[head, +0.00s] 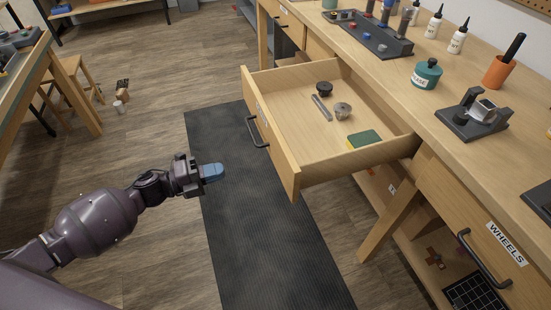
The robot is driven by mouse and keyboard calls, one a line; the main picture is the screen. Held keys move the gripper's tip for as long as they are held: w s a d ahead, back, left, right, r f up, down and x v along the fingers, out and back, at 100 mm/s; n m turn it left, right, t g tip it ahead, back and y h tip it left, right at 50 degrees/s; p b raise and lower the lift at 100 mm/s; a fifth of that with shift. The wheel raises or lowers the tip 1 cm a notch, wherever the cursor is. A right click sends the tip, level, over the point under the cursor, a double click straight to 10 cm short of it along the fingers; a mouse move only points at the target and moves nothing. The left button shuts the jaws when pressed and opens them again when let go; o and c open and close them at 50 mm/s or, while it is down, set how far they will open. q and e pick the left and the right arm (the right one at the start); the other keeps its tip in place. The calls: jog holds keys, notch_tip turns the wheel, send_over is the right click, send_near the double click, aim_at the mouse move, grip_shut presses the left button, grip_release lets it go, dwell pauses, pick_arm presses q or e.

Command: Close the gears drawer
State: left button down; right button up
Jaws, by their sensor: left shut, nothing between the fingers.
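A light wooden drawer (285,115) stands pulled out of the workbench in the head view. Its front panel faces left and carries a dark bar handle (257,133); a label on the front is seen too edge-on to read. Inside lie a dark round part (324,88), a grey gear-like part (342,110), a small grey bar (321,107) and a green and yellow block (363,138). My left gripper (213,172) is shut and empty, with blue fingertips. It is left of and apart from the drawer front, over the dark mat. My right gripper is not in view.
The workbench top (390,75) holds a green grease tin (426,74), white bottles, an orange cup (500,71) and a dark fixture (473,118). A drawer labelled WHEELS (480,235) is at lower right. The dark floor mat (260,240) is clear. A stool stands at left.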

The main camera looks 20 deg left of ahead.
pick_arm(q)
send_near(277, 155)
jog(key=x, duration=0.6)
jog(key=shift+d, duration=0.1)
jog(key=shift+w+d+b, duration=0.3)
jog(key=shift+w+d, duration=0.1)
jog(key=shift+d, duration=0.15)
